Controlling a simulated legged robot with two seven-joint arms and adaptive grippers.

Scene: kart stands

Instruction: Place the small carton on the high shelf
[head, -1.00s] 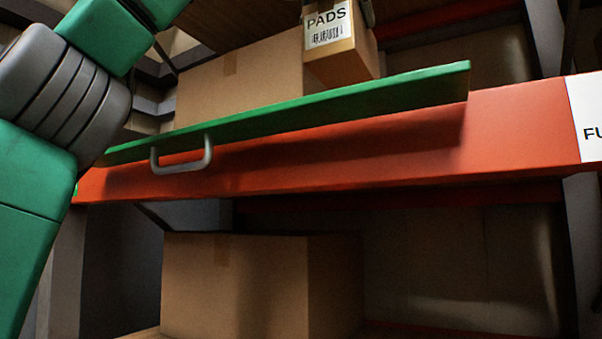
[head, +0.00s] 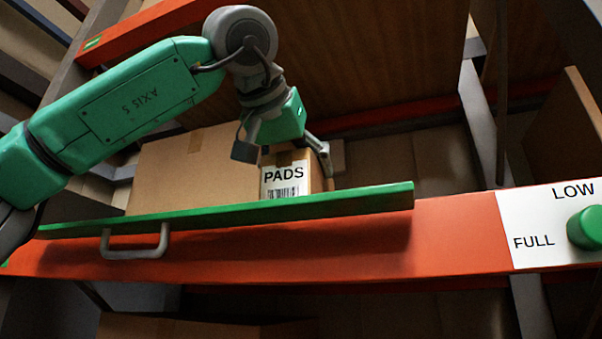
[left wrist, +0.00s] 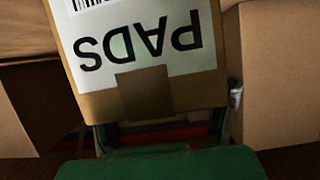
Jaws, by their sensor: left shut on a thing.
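The small carton (head: 284,183) is brown with a white "PADS" barcode label. In the head view it is upright behind the green board (head: 330,203) along the orange shelf beam (head: 450,236). My left gripper (head: 287,155) reaches down from above and is shut on the carton, one grey finger on either side. The board's top edge hides the carton's base, so I cannot tell whether it rests on the shelf. In the left wrist view the carton (left wrist: 150,50) fills the upper middle, its label upside down. My right gripper is not in view.
A large brown box (head: 180,170) stands left of the carton. A grey handle (head: 135,250) sticks out at the board's left. A sign (head: 545,215) reading LOW and FULL has a green knob (head: 588,228) at right. A wooden panel (head: 350,60) is overhead.

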